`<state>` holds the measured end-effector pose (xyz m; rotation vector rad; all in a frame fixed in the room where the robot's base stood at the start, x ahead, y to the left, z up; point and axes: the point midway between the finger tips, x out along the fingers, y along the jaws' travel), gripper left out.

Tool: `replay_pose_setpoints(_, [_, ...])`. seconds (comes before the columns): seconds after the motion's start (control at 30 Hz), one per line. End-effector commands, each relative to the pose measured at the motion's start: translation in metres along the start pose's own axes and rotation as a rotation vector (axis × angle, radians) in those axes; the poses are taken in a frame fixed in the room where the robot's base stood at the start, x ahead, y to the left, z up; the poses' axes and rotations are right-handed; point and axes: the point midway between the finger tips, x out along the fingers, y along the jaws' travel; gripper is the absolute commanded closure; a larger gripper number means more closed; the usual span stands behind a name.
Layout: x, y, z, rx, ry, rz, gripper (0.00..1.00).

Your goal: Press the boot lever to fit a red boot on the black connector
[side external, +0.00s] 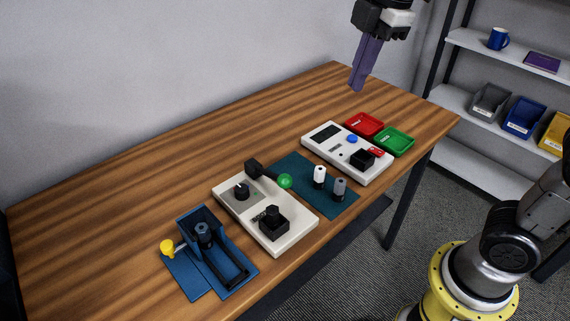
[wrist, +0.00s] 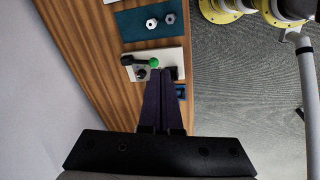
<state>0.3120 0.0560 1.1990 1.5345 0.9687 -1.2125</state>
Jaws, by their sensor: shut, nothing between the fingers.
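My gripper (side external: 357,88) has long purple fingers, closed together and empty, high above the far part of the table. In the wrist view its fingers (wrist: 164,72) overlap the white dial unit in the picture. A lever with a green knob (side external: 285,181) runs from a black block at the back edge of the white dial unit (side external: 232,201). The knob also shows in the wrist view (wrist: 154,62). The unit carries a black dial (side external: 242,191) and a black socket block (side external: 273,224). A dark cylinder (side external: 203,232) stands in the blue fixture (side external: 233,285). I cannot make out a red boot.
A white and a grey connector (side external: 340,188) stand on the teal mat (side external: 290,168). Beyond it are a white tester (side external: 318,137), a red tray (side external: 372,119) and a green tray (side external: 405,133). A yellow-knobbed lever (side external: 167,246) sticks out beside the blue fixture. The table's back is clear.

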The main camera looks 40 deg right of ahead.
Motion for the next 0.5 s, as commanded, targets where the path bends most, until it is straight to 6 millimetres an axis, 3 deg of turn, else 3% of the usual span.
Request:
replay_pose_setpoints(0.2, [0.029, 0.037, -0.048, -0.179, -0.025, -0.092, 1.00])
replay_pose_setpoints(0.5, [0.079, 0.051, -0.089, -0.248, -0.055, -0.179, 1.00])
